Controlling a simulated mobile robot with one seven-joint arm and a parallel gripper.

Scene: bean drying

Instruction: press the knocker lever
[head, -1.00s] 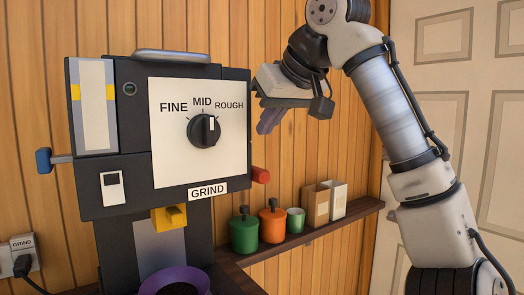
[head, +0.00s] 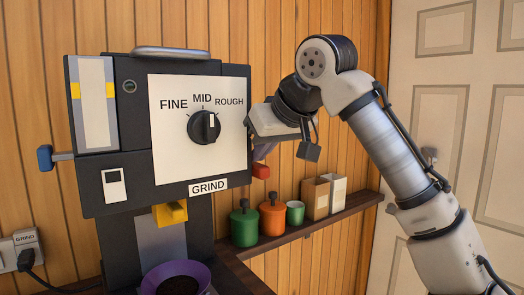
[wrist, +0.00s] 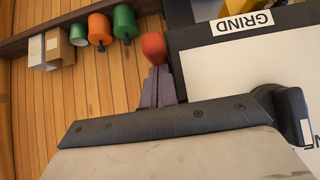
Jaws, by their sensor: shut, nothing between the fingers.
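The grinder (head: 135,190) is a dark machine with a cream dial plate marked FINE, MID and ROUGH. A red lever (head: 261,171), which looks like the knocker lever, sticks out of its right side. The red lever also shows in the wrist view (wrist: 154,46). My gripper (head: 262,152) is shut and empty, with its purple fingers pointing down just above the red lever. In the wrist view the closed fingertips (wrist: 159,70) are right by the lever's end; I cannot tell whether they touch it.
A blue-ended lever (head: 45,158) sticks out on the grinder's left. A purple bowl (head: 203,280) with dark contents sits under the yellow spout (head: 171,213). A wall shelf (head: 330,220) at right holds a green jar (head: 244,228), an orange jar (head: 272,220), a green cup and boxes.

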